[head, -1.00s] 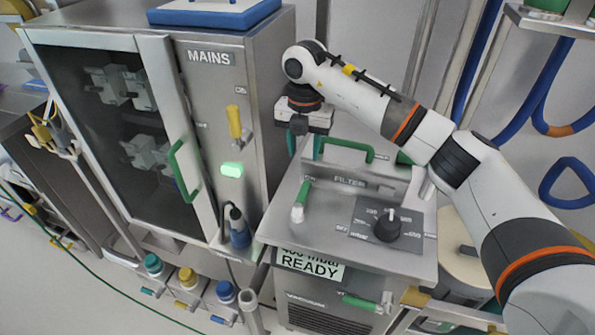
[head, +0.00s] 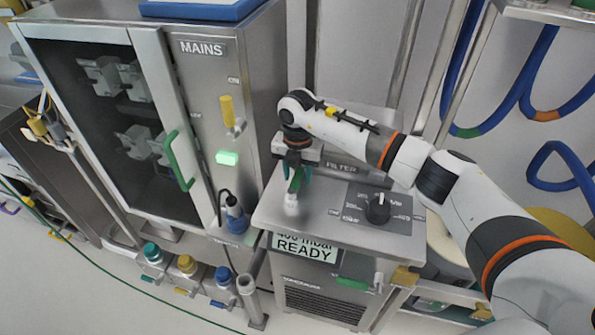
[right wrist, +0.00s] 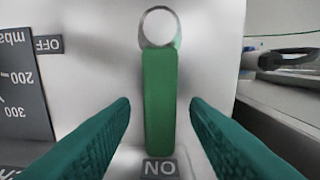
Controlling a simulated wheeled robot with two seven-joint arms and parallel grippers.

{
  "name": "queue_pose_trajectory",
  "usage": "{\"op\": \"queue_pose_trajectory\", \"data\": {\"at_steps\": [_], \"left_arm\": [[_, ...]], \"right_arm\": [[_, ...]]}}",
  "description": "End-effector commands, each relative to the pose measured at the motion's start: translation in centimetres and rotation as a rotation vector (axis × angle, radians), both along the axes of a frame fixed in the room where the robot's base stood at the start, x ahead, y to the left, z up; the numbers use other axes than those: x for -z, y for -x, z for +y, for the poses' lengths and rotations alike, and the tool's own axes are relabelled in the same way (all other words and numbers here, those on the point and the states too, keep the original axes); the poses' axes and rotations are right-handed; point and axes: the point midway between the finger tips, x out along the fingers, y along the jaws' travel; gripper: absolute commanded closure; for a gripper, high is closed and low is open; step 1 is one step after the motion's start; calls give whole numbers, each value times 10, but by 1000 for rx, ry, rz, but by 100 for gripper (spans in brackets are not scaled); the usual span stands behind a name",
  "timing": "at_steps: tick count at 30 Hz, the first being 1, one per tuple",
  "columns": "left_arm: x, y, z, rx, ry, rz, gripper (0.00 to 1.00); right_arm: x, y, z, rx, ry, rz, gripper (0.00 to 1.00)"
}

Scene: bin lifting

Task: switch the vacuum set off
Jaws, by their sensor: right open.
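The vacuum set (head: 270,212) is a steel cabinet with a sloping top and a display (head: 305,248) that reads READY. On its top left is a lever with a green handle (head: 295,184) and a pale round pivot (head: 291,200). In the right wrist view the green handle (right wrist: 160,95) points at the ON label (right wrist: 160,168); an OFF label (right wrist: 48,44) is off to the left. My right gripper (head: 297,172) is open at the lever. Its teal fingers stand on either side of the handle, with visible gaps. My left gripper is not in view.
A black dial (head: 379,208) sits right of the lever on the same top. The MAINS cabinet (head: 205,90) stands close on the left, with a yellow lever (head: 228,110) and a lit green lamp (head: 227,158). Colored-capped bottles (head: 187,265) stand below it.

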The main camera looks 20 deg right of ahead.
Motion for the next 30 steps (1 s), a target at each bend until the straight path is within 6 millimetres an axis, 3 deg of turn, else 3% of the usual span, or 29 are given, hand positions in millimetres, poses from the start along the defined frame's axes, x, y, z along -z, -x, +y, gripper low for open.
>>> {"op": "queue_pose_trajectory", "data": {"at_steps": [4,11,22,30], "left_arm": [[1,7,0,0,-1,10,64],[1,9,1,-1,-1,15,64],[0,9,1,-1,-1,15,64],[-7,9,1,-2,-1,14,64]], "right_arm": [[0,0,0,0,0,0,61],[0,0,0,0,0,0,99],[-1,1,-1,20,0,0,100],[-2,5,-6,148,0,0,100]]}}
